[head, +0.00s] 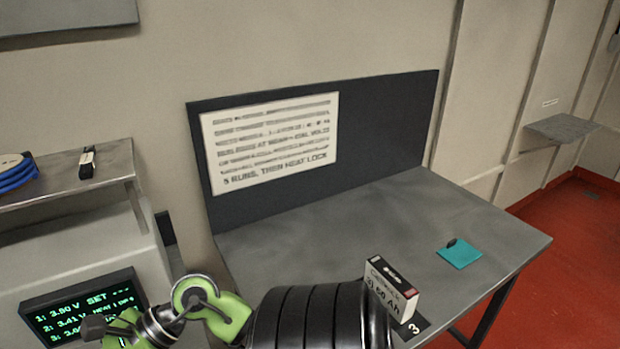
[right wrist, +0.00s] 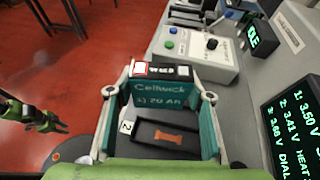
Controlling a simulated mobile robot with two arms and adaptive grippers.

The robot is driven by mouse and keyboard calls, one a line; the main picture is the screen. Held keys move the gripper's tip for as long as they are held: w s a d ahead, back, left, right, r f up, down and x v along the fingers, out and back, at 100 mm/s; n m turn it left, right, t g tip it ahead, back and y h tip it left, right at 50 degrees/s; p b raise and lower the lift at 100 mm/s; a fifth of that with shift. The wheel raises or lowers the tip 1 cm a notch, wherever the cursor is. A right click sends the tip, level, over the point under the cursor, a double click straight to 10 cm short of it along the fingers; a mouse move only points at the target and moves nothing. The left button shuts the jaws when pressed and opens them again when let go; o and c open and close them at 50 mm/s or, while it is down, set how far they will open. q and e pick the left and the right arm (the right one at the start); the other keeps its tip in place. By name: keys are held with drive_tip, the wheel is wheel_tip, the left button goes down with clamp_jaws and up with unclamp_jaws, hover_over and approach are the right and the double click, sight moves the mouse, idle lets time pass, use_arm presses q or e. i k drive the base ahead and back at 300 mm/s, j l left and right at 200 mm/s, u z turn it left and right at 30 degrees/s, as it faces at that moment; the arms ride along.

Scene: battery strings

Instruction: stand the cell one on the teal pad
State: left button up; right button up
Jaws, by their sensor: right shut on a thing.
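The teal pad (head: 460,253) lies flat on the right part of the grey bench, with a small dark item at its back edge. In the right wrist view, a teal cell (right wrist: 160,92) with a dark top and a red end is between the fingers of my right gripper (right wrist: 159,95), which is shut on it. Its printed number is too blurred to read surely. My left gripper (right wrist: 60,124) is small at the left of that view; its jaws are unclear. In the head view black and green arm parts cover the bench's near edge, and the teal cell is hidden.
A pale cell marked 3 (head: 393,292) stands near the bench's front edge by a dark card. A dark block with an orange mark (right wrist: 168,137) and a label 2 (right wrist: 125,127) show below the teal cell. Bare bench surrounds the pad. A display (head: 82,308) is at left.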

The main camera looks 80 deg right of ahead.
sight(462, 254)
drive_tip(key=z, duration=1.2)
drive_tip(key=l+z, duration=0.15)
drive_tip(key=z, duration=0.3)
drive_tip(key=l+z, duration=0.1)
drive_tip(key=z, duration=0.3)
drive_tip(key=i+l+z, duration=0.1)
drive_tip(key=z, duration=0.35)
drive_tip(key=l+z, duration=0.15)
drive_tip(key=z, duration=0.3)
drive_tip(key=i+l, duration=0.35)
drive_tip(key=i+l+z, duration=0.05)
drive_tip(key=i, duration=0.05)
